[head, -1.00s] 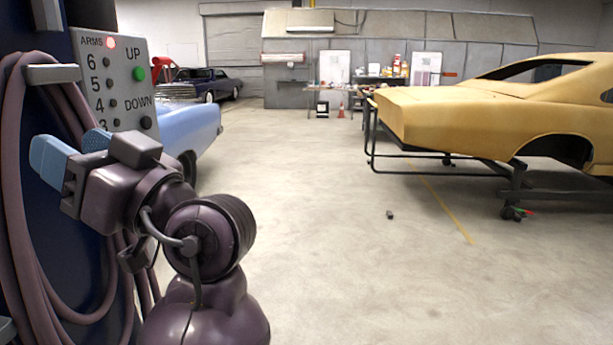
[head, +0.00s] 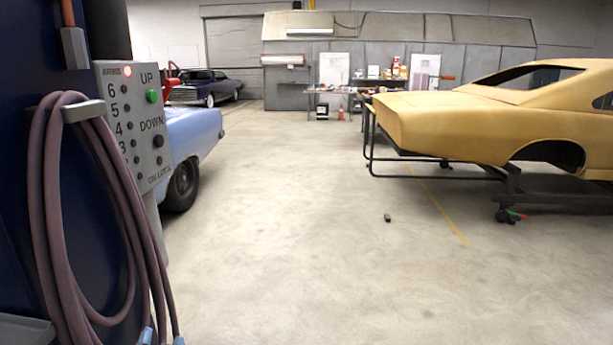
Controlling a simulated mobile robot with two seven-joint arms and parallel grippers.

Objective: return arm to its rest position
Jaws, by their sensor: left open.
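Only the two light blue fingertips of my left gripper (head: 163,339) show, at the bottom edge of the head view. They stand apart with a gap between them, so the gripper is open, and I see nothing held in it. The rest of the left arm is out of the picture. The fingertips appear just below and beside the hanging hose loops (head: 50,230); I cannot tell whether they touch. My right gripper is not in view.
A dark blue post (head: 20,150) with a grey control panel (head: 132,125) stands close at the left. A light blue car (head: 190,135) is behind it. A yellow car shell (head: 470,120) sits on a black stand at the right. The middle floor (head: 300,220) is mostly clear.

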